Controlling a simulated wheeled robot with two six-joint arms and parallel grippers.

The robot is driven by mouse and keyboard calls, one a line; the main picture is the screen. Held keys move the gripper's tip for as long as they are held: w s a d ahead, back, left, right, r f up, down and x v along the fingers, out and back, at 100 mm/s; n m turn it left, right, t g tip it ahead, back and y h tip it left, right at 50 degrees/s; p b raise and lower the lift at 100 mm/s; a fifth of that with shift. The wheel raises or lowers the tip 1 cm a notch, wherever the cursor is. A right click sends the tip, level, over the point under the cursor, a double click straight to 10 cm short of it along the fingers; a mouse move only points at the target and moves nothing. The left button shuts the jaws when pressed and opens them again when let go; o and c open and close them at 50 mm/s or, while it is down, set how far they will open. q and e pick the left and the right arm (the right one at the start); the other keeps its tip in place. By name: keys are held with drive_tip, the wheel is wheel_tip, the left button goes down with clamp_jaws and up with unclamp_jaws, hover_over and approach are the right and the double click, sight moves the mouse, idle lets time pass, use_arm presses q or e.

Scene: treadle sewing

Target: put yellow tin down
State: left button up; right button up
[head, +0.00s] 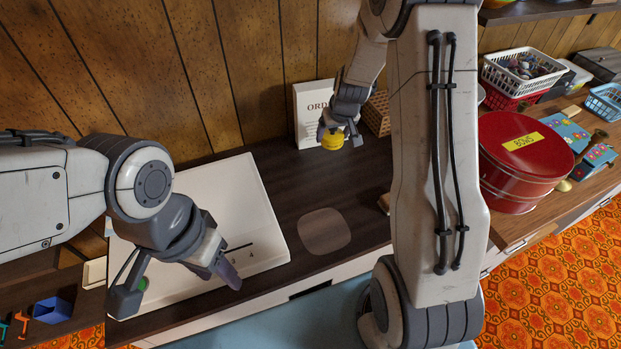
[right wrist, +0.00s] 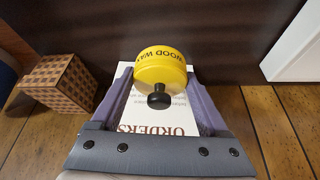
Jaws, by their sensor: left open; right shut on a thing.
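The yellow tin (head: 332,141) is a small round tin above the dark wooden top, in front of the white "ORDERS" book. My right gripper (head: 338,124) is shut on it. In the right wrist view the tin (right wrist: 162,68) sits between the two purple fingers, showing "WOOD WA…" lettering and a black knob. Whether its underside touches the top is hard to tell. My left gripper (head: 186,277) is open and empty above the white board at the left.
A paler rounded patch (head: 324,231) marks the dark top (head: 290,185). The white "ORDERS" book (head: 308,108) stands by the wall beside a checkered wooden box (right wrist: 60,82). A white board (head: 235,200) lies left. A red "BOWS" tin (head: 515,170) and baskets stand right.

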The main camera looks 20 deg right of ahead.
drive_tip(key=s+a+f, duration=0.1)
drive_tip(key=a, duration=0.1)
drive_tip(key=s+a+f, duration=0.1)
drive_tip(key=a+f, duration=0.1)
drive_tip(key=a, duration=0.1)
drive_tip(key=s+a+f, duration=0.1)
drive_tip(key=a, duration=0.1)
drive_tip(key=shift+s+a+f+b, duration=0.2)
drive_tip(key=shift+s+f+b, duration=0.1)
drive_tip(key=shift+s+f, duration=0.1)
drive_tip(key=shift+a+f, duration=0.15)
drive_tip(key=shift+f, duration=0.1)
drive_tip(key=shift+f+b, duration=1.15)
drive_tip(key=shift+f, duration=0.7)
